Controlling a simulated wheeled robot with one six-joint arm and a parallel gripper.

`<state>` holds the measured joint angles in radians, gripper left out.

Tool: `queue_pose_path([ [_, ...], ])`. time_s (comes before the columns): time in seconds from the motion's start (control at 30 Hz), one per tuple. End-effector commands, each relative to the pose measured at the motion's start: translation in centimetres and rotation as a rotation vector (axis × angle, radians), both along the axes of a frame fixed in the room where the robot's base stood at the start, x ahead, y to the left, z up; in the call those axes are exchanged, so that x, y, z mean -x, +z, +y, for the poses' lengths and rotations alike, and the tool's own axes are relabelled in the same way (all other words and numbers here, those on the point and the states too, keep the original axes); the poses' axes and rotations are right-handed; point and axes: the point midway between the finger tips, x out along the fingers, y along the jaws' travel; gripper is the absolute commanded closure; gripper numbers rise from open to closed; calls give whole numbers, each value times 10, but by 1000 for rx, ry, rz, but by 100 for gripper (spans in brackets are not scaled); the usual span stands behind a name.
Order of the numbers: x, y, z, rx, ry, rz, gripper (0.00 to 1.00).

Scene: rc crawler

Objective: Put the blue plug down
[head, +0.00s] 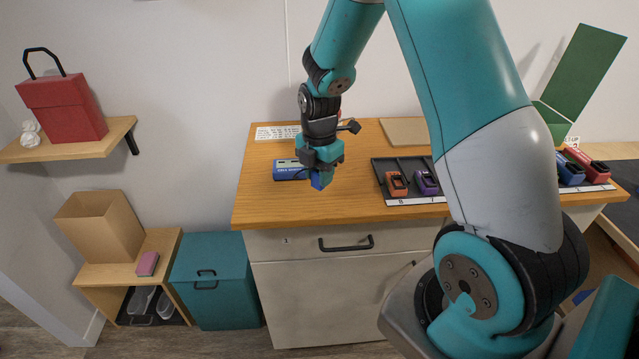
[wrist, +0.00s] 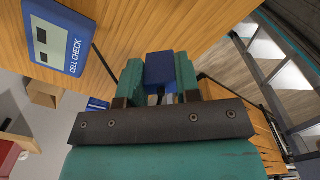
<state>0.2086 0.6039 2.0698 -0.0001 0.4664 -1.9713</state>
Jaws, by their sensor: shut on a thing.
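My gripper (head: 320,172) is shut on the blue plug (head: 317,181), which shows just below the fingers over the front left part of the wooden counter (head: 265,205). In the wrist view the blue plug (wrist: 160,68) sits between the two teal fingertips (wrist: 160,80). The gap between the plug and the counter is hard to judge. A blue cell checker (head: 287,171) lies on the counter just left of the gripper. It also shows in the wrist view (wrist: 58,38), marked CELL CHECK.
A dark tray (head: 380,176) with orange (head: 397,183) and purple (head: 426,181) items lies right of the gripper. Blue (head: 570,170) and red (head: 588,164) items stand farther right. The counter's front left is clear.

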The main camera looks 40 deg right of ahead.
Motion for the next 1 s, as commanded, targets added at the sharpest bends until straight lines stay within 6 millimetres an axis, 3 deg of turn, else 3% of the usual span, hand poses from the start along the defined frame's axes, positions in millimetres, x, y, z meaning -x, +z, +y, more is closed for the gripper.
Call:
queue_pose_path([
  [0.2, 1, -31, 0, -1, 0, 4, 95],
  [0.6, 0, -38, 0, 0, -1, 1, 95],
  [0.63, 0, -38, 0, 0, -1, 1, 67],
  [0.73, 0, -37, 0, 0, -1, 1, 44],
  [1.0, 0, -36, 0, 0, -1, 1, 44],
])
